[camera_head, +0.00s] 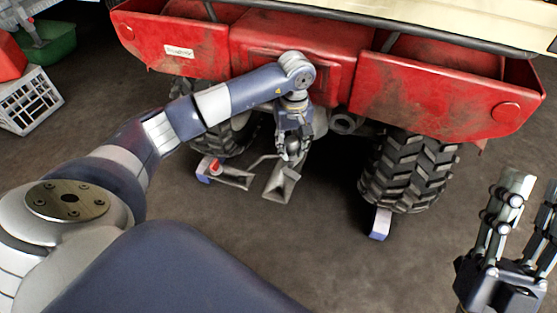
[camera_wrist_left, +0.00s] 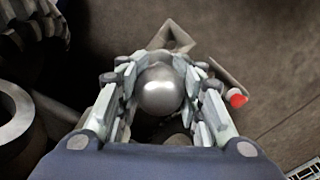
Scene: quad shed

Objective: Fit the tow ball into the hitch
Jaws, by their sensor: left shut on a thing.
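My left gripper (camera_head: 291,150) is shut on the tow ball, low behind the red quad. In the left wrist view the shiny grey tow ball (camera_wrist_left: 161,88) sits between the fingers of my left gripper (camera_wrist_left: 163,80). In the head view the fingers mostly hide the ball. A grey metal ring (camera_head: 342,124) under the quad's rear, just right of the gripper, looks like the hitch; it also shows at the left of the left wrist view (camera_wrist_left: 12,122). The ball is apart from it. My right gripper (camera_head: 530,205) is open and empty at the lower right.
The red quad's rear panel (camera_head: 395,88) overhangs the gripper, with a knobbly tyre (camera_head: 410,172) to the right. Grey metal plates (camera_head: 282,182) lie below the gripper. A blue-white block (camera_head: 380,224) is by the tyre. A white crate (camera_head: 28,100) stands far left.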

